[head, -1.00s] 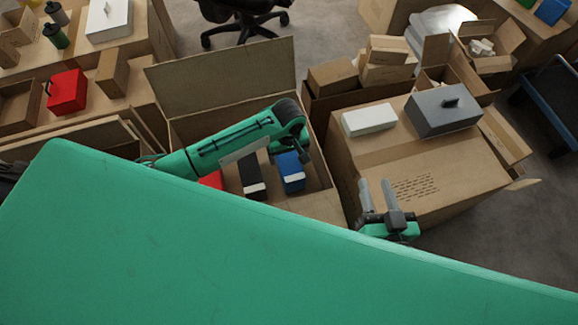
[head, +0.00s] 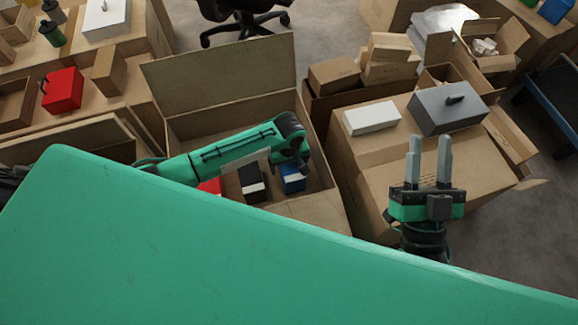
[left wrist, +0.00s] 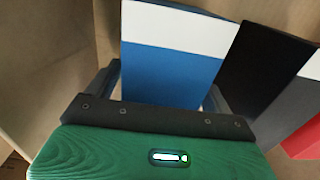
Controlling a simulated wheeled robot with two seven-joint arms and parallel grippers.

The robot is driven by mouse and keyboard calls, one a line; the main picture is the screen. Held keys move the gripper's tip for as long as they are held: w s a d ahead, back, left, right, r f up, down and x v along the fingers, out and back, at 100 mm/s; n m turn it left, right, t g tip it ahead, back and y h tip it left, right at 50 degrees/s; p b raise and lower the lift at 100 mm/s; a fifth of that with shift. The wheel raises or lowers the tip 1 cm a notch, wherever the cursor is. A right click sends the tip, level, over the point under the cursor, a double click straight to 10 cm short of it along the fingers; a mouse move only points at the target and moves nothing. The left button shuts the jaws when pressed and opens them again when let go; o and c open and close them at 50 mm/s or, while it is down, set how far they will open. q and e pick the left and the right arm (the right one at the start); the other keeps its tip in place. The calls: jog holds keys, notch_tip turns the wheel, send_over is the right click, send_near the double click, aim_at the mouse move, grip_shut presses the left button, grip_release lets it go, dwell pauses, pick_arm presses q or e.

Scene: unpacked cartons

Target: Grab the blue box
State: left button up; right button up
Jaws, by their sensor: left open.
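The blue box (head: 293,184), with a white band, stands inside an open cardboard carton (head: 312,208). In the left wrist view the blue box (left wrist: 172,70) stands large between the two fingers of my left gripper (left wrist: 160,92), which are apart; I cannot tell whether they touch it. In the head view my left gripper (head: 290,166) is over the blue box, its fingers mostly hidden. A black box (head: 251,184) and a red box (head: 210,186) are beside it in the carton. My right gripper (head: 429,150) is open and empty, fingers pointing up the picture.
The carton's raised flap (head: 220,75) stands behind my left arm. To the right is a closed carton (head: 375,180) carrying a white box (head: 371,119) and a grey box (head: 447,112). A red case (head: 62,91) sits on cartons at left.

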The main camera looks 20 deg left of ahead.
pick_arm(q)
jog(key=c, duration=1.4)
